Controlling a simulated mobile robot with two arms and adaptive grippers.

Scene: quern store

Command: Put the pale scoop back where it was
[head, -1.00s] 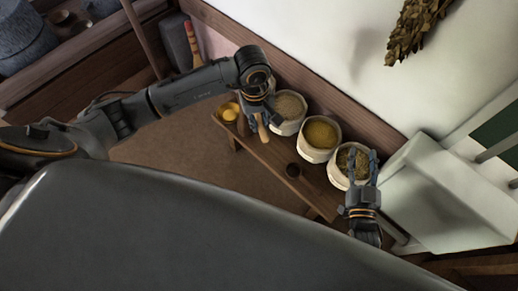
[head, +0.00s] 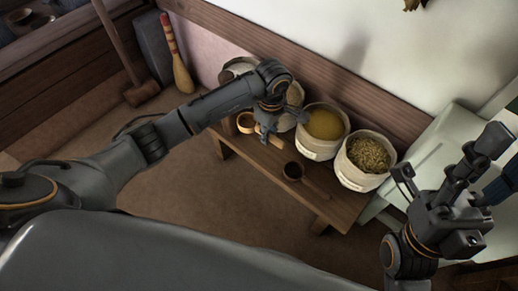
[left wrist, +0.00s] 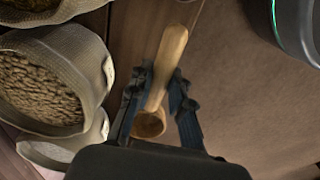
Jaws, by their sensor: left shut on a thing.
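My left gripper (head: 268,118) is low over the bench beside the sacks, shut on the pale scoop. In the left wrist view the pale wooden scoop (left wrist: 168,55) lies between the left fingers (left wrist: 158,80); its handle points away and its bowl is near the palm. In the head view its handle (head: 274,140) shows below the gripper. A round pale wooden bowl shape (head: 245,122) is just left of it; I cannot tell whether it belongs to this scoop. My right gripper (head: 440,168) is open and empty at the right. Whether the scoop touches the bench is unclear.
The wooden bench (head: 250,151) holds a sack of yellow grain (head: 325,124), a sack of greenish herbs (head: 368,155) and a sack partly hidden by my left gripper. A dark scoop (head: 293,171) lies at the front.

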